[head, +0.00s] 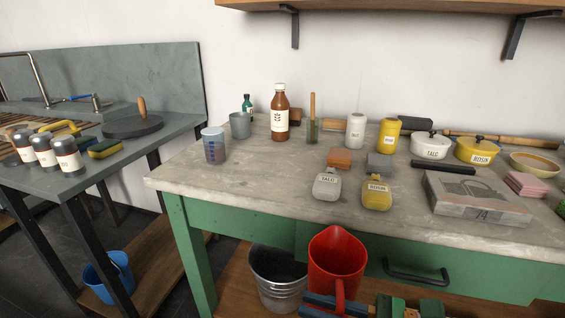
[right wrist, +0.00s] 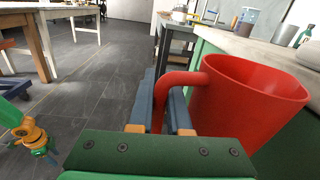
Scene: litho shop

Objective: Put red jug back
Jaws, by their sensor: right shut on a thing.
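The red jug (head: 337,257) is in front of the green workbench, with its rim below the level of the worktop. It is upright or nearly so, with its open mouth up. In the right wrist view the jug (right wrist: 245,100) fills the right side. My right gripper (head: 335,304) is shut on the jug's handle, with a blue finger on either side of it; the fingers (right wrist: 163,112) show in the right wrist view too. The jug's lower part is partly hidden. I do not make out my left gripper in the head view.
The grey worktop (head: 250,178) holds bottles, cups, pots and a grey box (head: 475,198). A metal bucket (head: 280,275) stands beneath, close left of the jug. A drawer handle (head: 415,276) juts out at right. Bare worktop lies at the front left. A blue bucket (head: 108,275) is under the left table.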

